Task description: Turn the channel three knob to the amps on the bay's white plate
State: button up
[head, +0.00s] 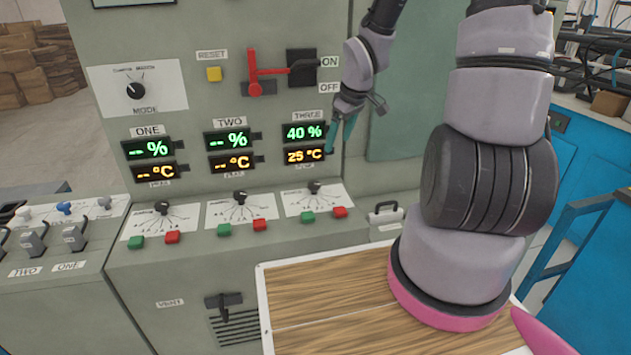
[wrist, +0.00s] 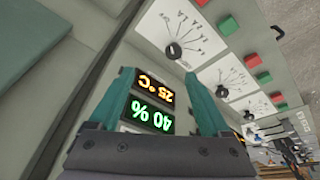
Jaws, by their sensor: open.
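The channel three knob (head: 314,187) is a small black knob on a white dial plate (head: 330,203) below the THREE displays (head: 303,143), which read 40 % and 25 °C. In the wrist view the scene is turned over; the knob (wrist: 173,50) shows above and beyond my fingertips, with amp marks fanned around it. My gripper (head: 341,132) is beside the right edge of the THREE displays, fingers apart and empty. Its two teal fingers (wrist: 158,73) frame the displays in the wrist view, apart from the knob. The bay's white plate with its amps I cannot identify for sure.
Green and red buttons (head: 340,212) sit just below the channel three dial. Knobs for channel two (head: 240,197) and one (head: 162,208) are to the left. A red lever (head: 255,80) is above. A wood-topped surface (head: 335,295) lies in front. A white-plated MODE knob (head: 135,90) is upper left.

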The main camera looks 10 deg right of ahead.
jog(key=n+y, duration=0.2)
send_near(314, 183)
jog(key=x, duration=0.8)
jog(key=shift+a+f, duration=0.1)
jog(key=shift+f, duration=0.15)
grip_shut()
